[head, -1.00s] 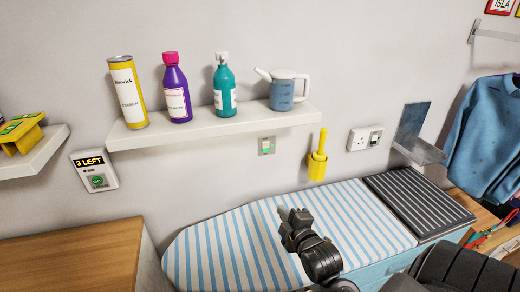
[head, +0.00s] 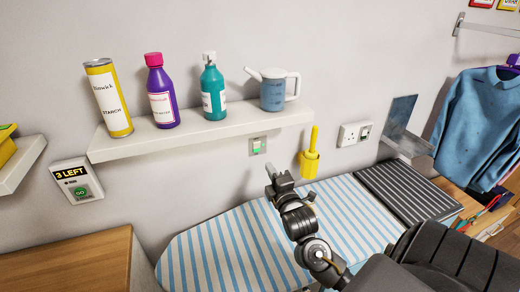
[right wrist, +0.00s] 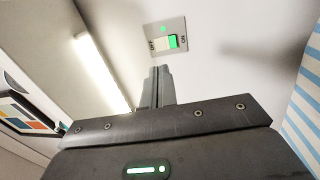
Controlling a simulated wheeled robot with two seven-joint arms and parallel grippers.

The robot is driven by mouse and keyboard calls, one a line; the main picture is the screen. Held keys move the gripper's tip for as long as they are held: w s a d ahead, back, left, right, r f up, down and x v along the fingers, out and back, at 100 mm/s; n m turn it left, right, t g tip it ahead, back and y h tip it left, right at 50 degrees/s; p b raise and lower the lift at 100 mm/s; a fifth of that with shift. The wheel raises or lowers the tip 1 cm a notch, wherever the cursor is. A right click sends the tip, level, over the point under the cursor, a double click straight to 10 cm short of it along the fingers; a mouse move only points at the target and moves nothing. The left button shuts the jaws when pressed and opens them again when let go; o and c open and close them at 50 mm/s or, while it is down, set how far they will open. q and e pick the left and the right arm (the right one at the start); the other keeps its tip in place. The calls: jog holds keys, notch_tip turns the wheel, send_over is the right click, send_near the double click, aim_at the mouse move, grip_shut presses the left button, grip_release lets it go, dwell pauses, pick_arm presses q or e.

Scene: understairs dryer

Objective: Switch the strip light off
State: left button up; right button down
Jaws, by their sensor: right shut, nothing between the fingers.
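The wall switch (head: 258,146) is a small metal plate with a white rocker, under the shelf. In the right wrist view the switch (right wrist: 166,38) has OFF at its left, ON at its right, and green showing on the ON side. The strip light (right wrist: 103,70) glows as a bright white bar in the right wrist view. My right gripper (head: 279,176) is shut and empty, below and slightly right of the switch in the head view. Its fingertips (right wrist: 158,70) point at the switch and look apart from it. My left gripper is out of view.
The shelf (head: 205,132) holds a yellow tin, two bottles and a jug above the switch. A yellow holder (head: 309,165) with a yellow-handled tool and a socket (head: 354,134) are to the right. A striped ironing surface (head: 225,252) lies below. A "3 LEFT" panel (head: 76,180) is at left.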

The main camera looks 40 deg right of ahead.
jog(key=p+x, duration=0.2)
jog(key=x, duration=0.7)
jog(key=shift+p, duration=0.3)
jog(key=shift+w+d, duration=0.15)
jog(key=shift+w, duration=0.25)
jog(key=shift+r, duration=0.2)
jog(key=shift+w, duration=0.1)
jog(key=shift+s+r+p, duration=0.1)
jog(key=shift+s+p, duration=0.15)
jog(key=shift+p, duration=0.55)
jog(key=b, duration=0.1)
send_near(257, 144)
jog(key=s+a+r, duration=0.2)
jog(key=s+r, duration=0.1)
jog(key=s, duration=0.4)
jog(key=shift+w+a+f, duration=0.1)
jog(key=shift+w+f, duration=0.15)
